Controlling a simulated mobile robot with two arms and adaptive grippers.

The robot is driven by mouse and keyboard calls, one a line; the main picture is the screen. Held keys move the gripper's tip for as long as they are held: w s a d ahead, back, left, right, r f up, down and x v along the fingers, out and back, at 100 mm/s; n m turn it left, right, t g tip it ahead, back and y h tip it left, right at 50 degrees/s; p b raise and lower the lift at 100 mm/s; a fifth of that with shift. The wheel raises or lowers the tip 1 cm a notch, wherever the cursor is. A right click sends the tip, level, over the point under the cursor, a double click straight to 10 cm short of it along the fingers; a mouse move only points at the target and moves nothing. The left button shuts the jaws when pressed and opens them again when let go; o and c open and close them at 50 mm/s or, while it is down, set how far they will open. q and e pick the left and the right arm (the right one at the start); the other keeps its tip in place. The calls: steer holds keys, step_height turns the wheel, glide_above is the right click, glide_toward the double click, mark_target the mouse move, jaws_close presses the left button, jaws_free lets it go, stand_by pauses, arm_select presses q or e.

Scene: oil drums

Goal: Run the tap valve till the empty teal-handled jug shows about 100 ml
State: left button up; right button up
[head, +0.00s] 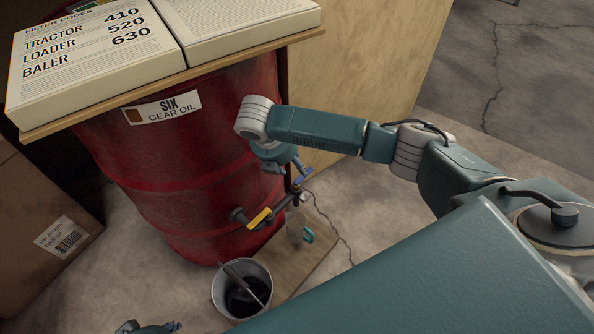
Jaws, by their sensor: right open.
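A dark pipe tap (238,215) sticks out low from the red drum labelled "SIX GEAR OIL" (188,165). It carries a yellow piece (259,219), and a blue lever-like piece (303,178) shows near its outer end. A small clear jug (294,231) with a teal handle (308,236) stands below the outer end; its contents and scale are too small to read. My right gripper (298,186) is open, pointing down beside the blue piece; I cannot tell whether they touch. My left gripper (148,328) barely shows at the bottom edge, its fingers unclear.
A metal bucket (216,290) with dark liquid and a rod-like tool stands left of the jug. A wooden board (312,262) lies under the jug area. A cardboard box (35,225) stands left.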

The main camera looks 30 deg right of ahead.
mark_target(300, 176)
steer(key=b+x, duration=0.2)
steer(key=x, duration=0.5)
steer(key=shift+s, duration=0.1)
arm_select(q)
steer(key=v, duration=0.6)
arm_select(e)
steer(key=shift+x, duration=0.8)
arm_select(q)
steer(key=shift+w+a, duration=0.1)
steer(key=shift+w, duration=0.05)
arm_select(e)
jaws_close()
